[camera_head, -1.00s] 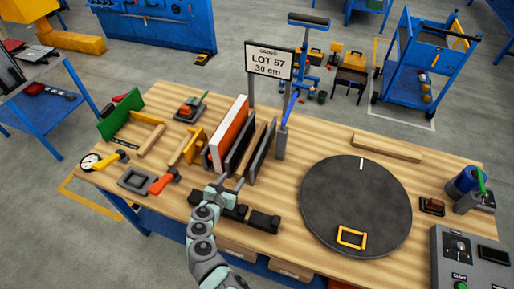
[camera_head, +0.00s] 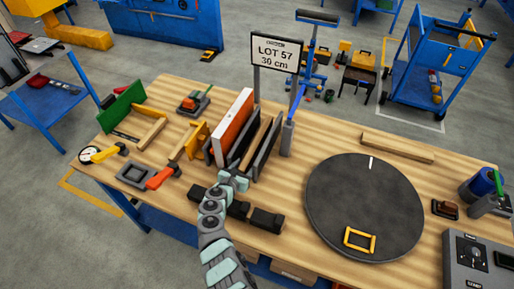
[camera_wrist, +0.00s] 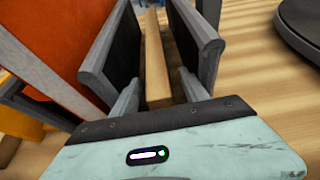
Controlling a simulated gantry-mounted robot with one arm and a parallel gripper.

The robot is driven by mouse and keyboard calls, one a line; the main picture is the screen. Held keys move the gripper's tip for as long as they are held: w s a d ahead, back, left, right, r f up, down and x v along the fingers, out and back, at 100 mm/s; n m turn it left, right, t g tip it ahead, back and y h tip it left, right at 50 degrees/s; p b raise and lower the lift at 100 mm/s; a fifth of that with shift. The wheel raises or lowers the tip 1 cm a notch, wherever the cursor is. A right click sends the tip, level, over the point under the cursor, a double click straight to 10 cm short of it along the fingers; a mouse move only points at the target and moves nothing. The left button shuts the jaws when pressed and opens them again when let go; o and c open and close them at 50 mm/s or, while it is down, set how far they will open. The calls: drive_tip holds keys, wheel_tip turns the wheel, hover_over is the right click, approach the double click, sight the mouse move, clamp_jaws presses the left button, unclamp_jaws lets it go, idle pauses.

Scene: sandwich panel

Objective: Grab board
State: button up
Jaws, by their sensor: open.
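A light wooden board (camera_wrist: 155,60) stands on edge between two dark upright panels with grey edges, the left panel (camera_wrist: 112,48) and the right panel (camera_wrist: 195,35). In the head view these panels (camera_head: 268,146) stand near the middle of the table, and the board is mostly hidden between them. My gripper (camera_head: 239,172) is at their near end. In the wrist view my gripper (camera_wrist: 158,88) is open, with one grey finger on each side of the board's near end. I cannot tell whether either finger touches it or the panels.
An orange and white panel (camera_head: 232,122) stands close on the left. Black blocks (camera_head: 266,219) lie at the table's near edge. A sign (camera_head: 276,53) rises behind the panels.

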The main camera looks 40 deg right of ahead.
sight(257, 146)
drive_tip(key=b+x, duration=0.1)
drive_tip(key=x, duration=0.1)
drive_tip(key=shift+w+d+f+b, duration=0.1)
drive_tip(key=shift+d+f+b, duration=0.15)
drive_tip(key=shift+f+b, duration=0.15)
drive_tip(key=shift+w+d+b, duration=0.3)
drive_tip(key=shift+d+b, duration=0.05)
drive_tip(key=shift+d, duration=0.15)
drive_tip(key=shift+c, duration=0.5)
clamp_jaws()
